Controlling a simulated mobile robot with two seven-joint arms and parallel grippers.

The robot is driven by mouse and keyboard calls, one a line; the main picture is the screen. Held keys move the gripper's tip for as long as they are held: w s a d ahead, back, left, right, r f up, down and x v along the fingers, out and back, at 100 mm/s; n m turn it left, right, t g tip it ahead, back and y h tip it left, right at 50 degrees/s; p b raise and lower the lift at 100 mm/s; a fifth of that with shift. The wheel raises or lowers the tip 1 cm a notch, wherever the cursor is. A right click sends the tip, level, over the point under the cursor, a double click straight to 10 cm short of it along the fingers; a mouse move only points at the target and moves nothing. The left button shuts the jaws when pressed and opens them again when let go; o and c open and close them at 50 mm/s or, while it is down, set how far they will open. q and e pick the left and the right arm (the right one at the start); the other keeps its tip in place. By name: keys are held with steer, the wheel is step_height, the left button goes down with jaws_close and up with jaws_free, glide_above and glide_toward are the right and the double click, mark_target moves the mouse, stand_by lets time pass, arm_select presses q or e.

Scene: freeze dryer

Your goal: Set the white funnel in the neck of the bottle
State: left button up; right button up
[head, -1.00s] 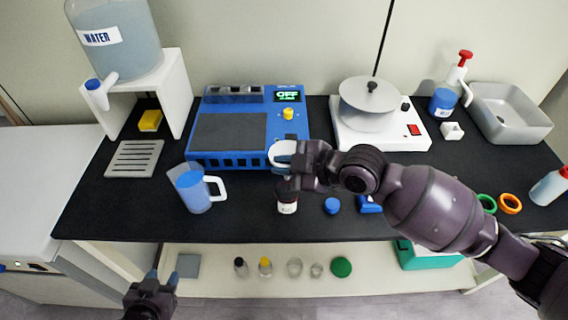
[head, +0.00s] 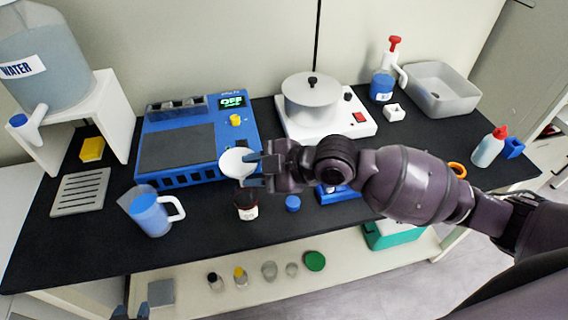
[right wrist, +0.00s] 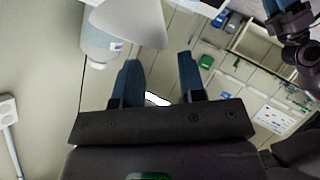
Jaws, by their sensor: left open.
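The white funnel (head: 236,162) is above the dark, white-labelled bottle (head: 246,206), wide rim up. It appears to stand in the bottle's neck, but its stem and the joint are not clear. My right gripper (head: 254,169) is just to the right of the funnel. In the right wrist view its fingers (right wrist: 160,76) are spread apart, and the funnel (right wrist: 132,22) lies beyond their tips, off to the left, not between them. My left gripper (head: 131,312) is low at the bottom edge, cut off by the frame, open and empty.
A blue device (head: 190,143) stands behind the bottle. A blue jug (head: 150,215) is to the left. A blue cap (head: 293,203) and a white hotplate with a pot (head: 312,100) are to the right. The water tank (head: 45,65) stands on a white stand.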

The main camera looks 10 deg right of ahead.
steer(key=v, duration=0.7)
steer(key=shift+s+d+r, duration=0.2)
steer(key=shift+d, duration=0.1)
steer(key=d+f+m+t+h, duration=0.5)
steer(key=d+f+m+t, duration=0.2)
steer(key=f+m, duration=0.6)
steer(key=s+d+f+m+g+h, duration=0.1)
steer(key=s+d+f+m+h, duration=0.4)
steer(key=s+d+f, duration=0.5)
step_height(320, 180, down, 3)
steer(key=shift+s+d+f+m+h, duration=0.15)
steer(key=shift+s+m+h, duration=0.25)
steer(key=shift+s+h, duration=0.65)
